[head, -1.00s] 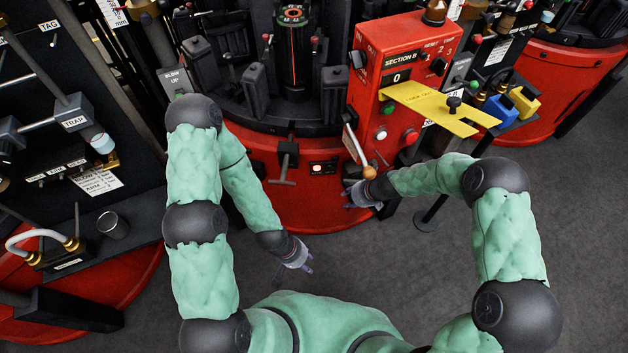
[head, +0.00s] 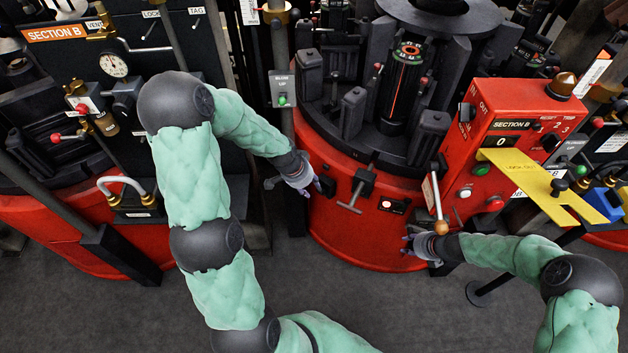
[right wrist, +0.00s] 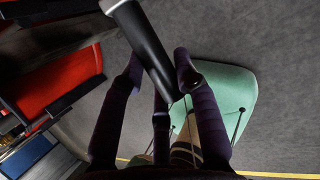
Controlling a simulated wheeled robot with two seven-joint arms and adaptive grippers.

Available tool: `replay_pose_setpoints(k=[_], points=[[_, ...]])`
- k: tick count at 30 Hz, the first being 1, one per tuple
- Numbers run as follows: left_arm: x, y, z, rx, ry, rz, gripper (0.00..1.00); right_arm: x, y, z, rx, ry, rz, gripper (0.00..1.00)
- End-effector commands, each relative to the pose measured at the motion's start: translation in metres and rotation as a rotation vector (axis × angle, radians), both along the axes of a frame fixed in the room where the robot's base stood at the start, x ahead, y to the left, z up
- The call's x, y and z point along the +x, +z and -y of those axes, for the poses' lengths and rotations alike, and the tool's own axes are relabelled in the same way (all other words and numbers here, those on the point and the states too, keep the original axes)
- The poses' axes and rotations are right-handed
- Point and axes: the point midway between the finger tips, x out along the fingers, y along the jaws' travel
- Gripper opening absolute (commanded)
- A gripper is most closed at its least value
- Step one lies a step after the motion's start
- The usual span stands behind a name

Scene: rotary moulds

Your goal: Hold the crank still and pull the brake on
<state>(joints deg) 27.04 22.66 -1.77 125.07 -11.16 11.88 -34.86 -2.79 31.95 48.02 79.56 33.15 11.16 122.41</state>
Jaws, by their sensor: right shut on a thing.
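My right gripper (head: 410,245) is just below and left of that knob. In the right wrist view its dark fingers (right wrist: 157,98) are closed around a dark, grey-ended bar (right wrist: 147,45), seemingly the crank's handle. A black T-handle (head: 351,206), which looks like the brake, sticks out from the red drum's front. My left gripper (head: 312,184) is left of it, apart from it, by a small black part (head: 327,186). Its finger opening is too small to tell.
A SLOW UP post (head: 282,90) is behind my left wrist. A black panel (head: 120,140) stands at left.

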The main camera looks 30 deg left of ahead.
Motion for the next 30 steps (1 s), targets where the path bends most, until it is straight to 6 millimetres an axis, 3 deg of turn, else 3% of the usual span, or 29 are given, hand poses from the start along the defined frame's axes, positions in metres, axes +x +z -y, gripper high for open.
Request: replay_pose_setpoints(k=[1,5,10,30], points=[[0.007,0.014,-0.010,0.025,-0.012,0.024,0.38,0.000,0.000,0.001,0.001,-0.005,-0.001,0.00],[0.016,0.036,-0.025,0.068,-0.046,0.059,0.38,0.001,0.000,0.001,0.001,-0.006,-0.001,0.00],[0.021,0.040,-0.029,0.084,-0.060,0.071,0.38,0.001,0.000,0.001,0.001,-0.006,-0.001,0.00],[0.059,-0.052,-0.023,0.084,-0.059,0.072,0.38,0.001,0.000,0.001,0.001,-0.006,-0.001,0.00]])
